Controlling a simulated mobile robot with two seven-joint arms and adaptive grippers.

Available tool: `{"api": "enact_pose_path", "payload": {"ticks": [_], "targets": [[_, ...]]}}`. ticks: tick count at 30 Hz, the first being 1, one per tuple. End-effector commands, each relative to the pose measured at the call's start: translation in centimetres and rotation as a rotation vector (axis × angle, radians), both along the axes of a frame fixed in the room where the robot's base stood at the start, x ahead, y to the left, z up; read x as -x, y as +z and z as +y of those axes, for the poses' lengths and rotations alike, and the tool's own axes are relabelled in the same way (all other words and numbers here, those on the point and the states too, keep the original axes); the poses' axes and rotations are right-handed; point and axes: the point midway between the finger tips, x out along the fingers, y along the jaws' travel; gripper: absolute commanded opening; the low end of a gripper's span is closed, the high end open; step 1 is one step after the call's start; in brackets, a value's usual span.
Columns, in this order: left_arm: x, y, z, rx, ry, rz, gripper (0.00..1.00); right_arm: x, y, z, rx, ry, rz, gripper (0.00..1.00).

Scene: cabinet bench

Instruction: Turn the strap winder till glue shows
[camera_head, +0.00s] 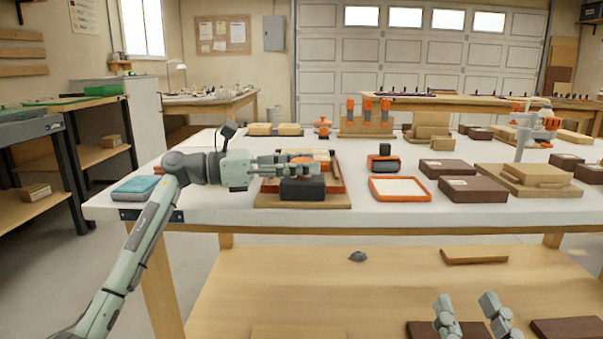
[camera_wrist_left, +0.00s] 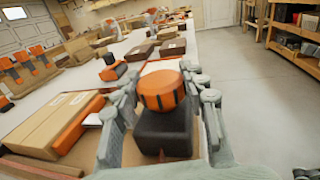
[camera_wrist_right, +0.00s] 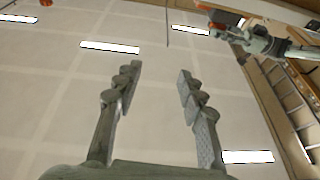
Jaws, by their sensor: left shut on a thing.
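The strap winder shows in the left wrist view as a round orange knob (camera_wrist_left: 162,90) with dark notches on top of a black block (camera_wrist_left: 165,132). In the head view the black block (camera_head: 302,189) sits at the front of a wooden board, and the knob is largely hidden by my gripper. My left gripper (camera_head: 305,166) reaches in level from the left, its fingers on both sides of the knob, shut on it; it also shows in the left wrist view (camera_wrist_left: 165,88). My right gripper (camera_head: 468,303) is open and empty, low in front of the bench; its spread fingers show in the right wrist view (camera_wrist_right: 160,75).
A cardboard box (camera_wrist_left: 58,122) in an orange frame lies beside the winder. An orange-rimmed tray (camera_head: 400,196), a black-and-orange block (camera_head: 383,160) and brown boxes (camera_head: 473,189) stand to the right. A blue-grey box (camera_head: 135,187) lies at the bench's left end.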

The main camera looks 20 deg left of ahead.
Motion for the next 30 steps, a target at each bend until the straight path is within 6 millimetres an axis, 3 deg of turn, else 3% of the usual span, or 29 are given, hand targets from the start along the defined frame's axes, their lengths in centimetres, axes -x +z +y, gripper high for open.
{"api": "enact_pose_path", "payload": {"ticks": [8,19,20,21,25,30], "targets": [[-0.1,-0.2,0.0,-0.001,-0.169,0.003,0.13,2.0,3.8,-1.0,-0.098,-0.01,-0.273,0.4],[0.0,-0.1,0.0,0.0,-0.195,0.0,0.13,2.2,4.3,-1.2,-0.108,-0.012,-0.303,0.4],[0.0,-0.1,0.0,0.0,-0.194,0.0,0.43,2.2,4.3,-1.2,-0.108,-0.012,-0.303,0.4],[0.0,-0.1,0.0,0.0,-0.194,0.0,0.48,2.2,4.3,-1.2,-0.108,-0.012,-0.303,0.4],[0.0,-0.1,0.0,0.0,-0.193,0.0,0.64,2.2,4.3,-1.2,-0.107,-0.012,-0.302,0.4],[0.0,0.0,0.0,0.001,-0.192,-0.001,0.64,2.2,4.3,-1.2,-0.108,-0.013,-0.302,0.4]]}}
